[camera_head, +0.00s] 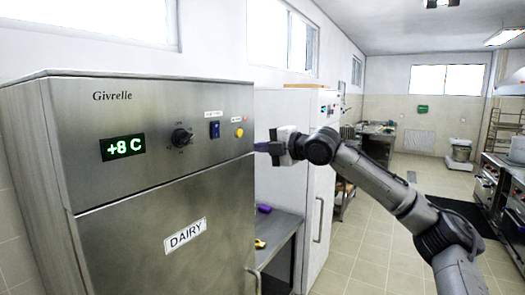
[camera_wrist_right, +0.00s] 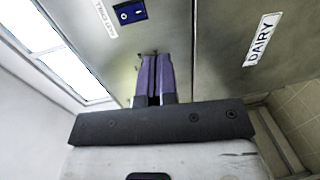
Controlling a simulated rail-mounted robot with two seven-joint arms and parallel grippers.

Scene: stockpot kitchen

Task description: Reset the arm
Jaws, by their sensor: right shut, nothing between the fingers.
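My right arm (camera_head: 385,185) reaches in from the lower right of the head view. Its right gripper (camera_head: 258,147) points left, with its tips at the right edge of the steel fridge's front (camera_head: 160,110). In the wrist view the purple fingers of the gripper (camera_wrist_right: 154,58) are together and hold nothing. They are close to the control panel, near the blue switch (camera_wrist_right: 130,12); I cannot tell whether they touch it. The yellow button (camera_head: 239,132) shows just left of the gripper in the head view. My left gripper is not in view.
The fridge has a green "+8 C" display (camera_head: 124,147), a black knob (camera_head: 181,138) and a DAIRY label (camera_head: 185,236). A white cabinet (camera_head: 318,215) stands behind the gripper. A low steel counter (camera_head: 283,224) holds small items. Tiled floor (camera_head: 365,240) is open to the right.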

